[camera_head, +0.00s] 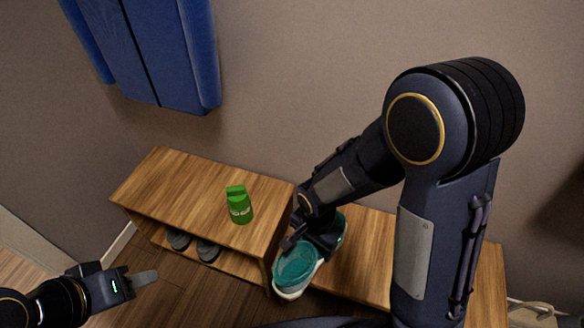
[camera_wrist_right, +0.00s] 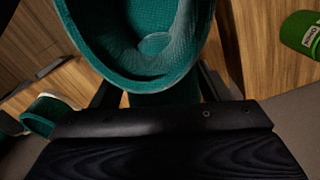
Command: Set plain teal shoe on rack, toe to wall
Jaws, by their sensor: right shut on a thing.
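A teal shoe (camera_head: 296,264) with a white sole is in my right gripper (camera_head: 312,244), over the right part of the wooden rack (camera_head: 370,262). My right gripper is shut on it. In the right wrist view the shoe's opening (camera_wrist_right: 150,45) fills the top middle; whether its sole touches the rack is unclear. Another teal piece with a pale edge (camera_wrist_right: 42,112) shows at the left of that view, partly cut off and dark. My left gripper (camera_head: 145,278) is apart from the rack at lower left, with nothing visible in it; its finger gap is not clear.
A green bottle (camera_head: 239,205) stands on the higher left section of the rack (camera_head: 185,190). Dark shoes (camera_head: 207,250) lie on the shelf below. A blue garment (camera_head: 165,50) hangs on the wall behind. My right arm hides part of the rack's right section.

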